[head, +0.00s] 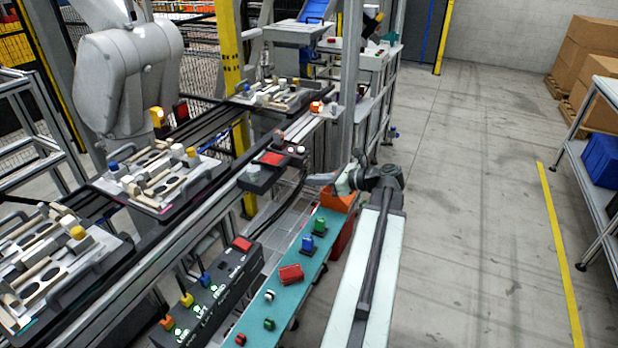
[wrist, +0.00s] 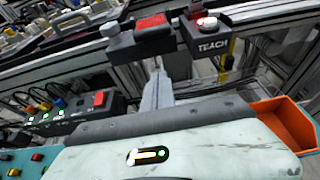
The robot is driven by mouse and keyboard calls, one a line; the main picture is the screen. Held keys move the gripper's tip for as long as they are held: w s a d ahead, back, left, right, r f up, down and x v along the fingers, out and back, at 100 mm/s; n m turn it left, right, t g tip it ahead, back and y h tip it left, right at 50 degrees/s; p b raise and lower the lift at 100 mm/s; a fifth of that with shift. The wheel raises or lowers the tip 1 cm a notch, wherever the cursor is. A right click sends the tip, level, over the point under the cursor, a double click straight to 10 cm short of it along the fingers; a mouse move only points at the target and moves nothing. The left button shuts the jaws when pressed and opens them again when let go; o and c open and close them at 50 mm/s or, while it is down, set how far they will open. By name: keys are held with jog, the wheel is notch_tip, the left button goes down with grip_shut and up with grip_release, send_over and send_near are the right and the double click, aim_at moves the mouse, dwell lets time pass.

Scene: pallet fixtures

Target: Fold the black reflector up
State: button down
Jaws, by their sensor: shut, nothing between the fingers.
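The black reflector seems to be the dark block with a red face on the conveyor's near rail; it shows in the head view (head: 270,160) and at the top of the wrist view (wrist: 141,40). I cannot tell its fold angle for sure. A grey rounded piece (wrist: 109,30) sits at its left end. My gripper (head: 312,179) is right of the block and apart from it in the head view. In the wrist view my gripper (wrist: 157,68) points up toward the block, its narrow fingers shut and empty. No contact shows.
An orange bin (wrist: 285,122) is right of my gripper. A teal shelf (head: 292,262) and a black button panel (head: 215,295) lie below.

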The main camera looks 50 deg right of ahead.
aim_at(273, 160)
jog(key=b+x, duration=0.2)
jog(key=x, duration=0.6)
notch_tip(273, 160, up, 4)
jog(key=p, duration=0.4)
